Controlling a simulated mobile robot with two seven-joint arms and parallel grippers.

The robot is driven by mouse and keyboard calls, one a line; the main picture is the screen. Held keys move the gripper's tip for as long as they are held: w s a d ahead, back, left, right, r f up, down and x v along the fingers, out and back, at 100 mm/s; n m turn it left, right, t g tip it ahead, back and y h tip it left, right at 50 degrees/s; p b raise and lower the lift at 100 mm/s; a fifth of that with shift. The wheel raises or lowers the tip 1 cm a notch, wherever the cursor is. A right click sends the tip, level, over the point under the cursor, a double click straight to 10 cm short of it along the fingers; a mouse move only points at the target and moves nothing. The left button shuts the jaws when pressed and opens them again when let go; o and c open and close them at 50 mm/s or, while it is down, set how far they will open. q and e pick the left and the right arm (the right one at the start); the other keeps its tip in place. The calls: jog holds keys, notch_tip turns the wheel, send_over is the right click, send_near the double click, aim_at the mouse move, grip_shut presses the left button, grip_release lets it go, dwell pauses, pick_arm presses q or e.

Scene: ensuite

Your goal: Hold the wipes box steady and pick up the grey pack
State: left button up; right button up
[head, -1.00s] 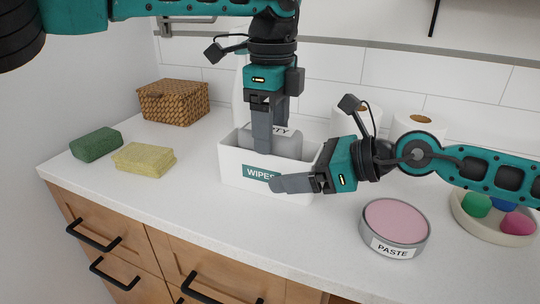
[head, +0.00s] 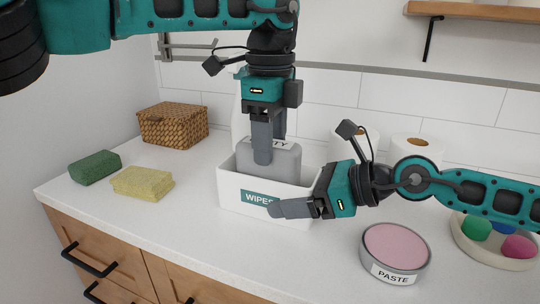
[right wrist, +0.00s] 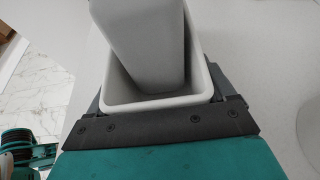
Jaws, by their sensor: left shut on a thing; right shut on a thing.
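The white wipes box (head: 232,186) stands on the counter with a teal WIPES label. My right gripper (head: 298,208) is shut on the box's front right side; the box's rim also shows in the right wrist view (right wrist: 158,104). The grey pack (head: 286,161), with a partly covered label ending in "TY", is inside the box with its upper part above the rim. My left gripper (head: 263,158) points down from above and is shut on the grey pack.
A round tin labelled PASTE (head: 395,252) stands right of the box. A dish with coloured balls (head: 466,246) is at far right. Two paper rolls (head: 416,153) stand behind my right arm. Green (head: 95,168) and yellow sponges (head: 143,182) and a wicker basket (head: 173,125) are at left.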

pick_arm(q)
notch_tip(320, 180, up, 8)
jog(key=shift+f, duration=0.1)
pick_arm(e)
jog(key=o, duration=1)
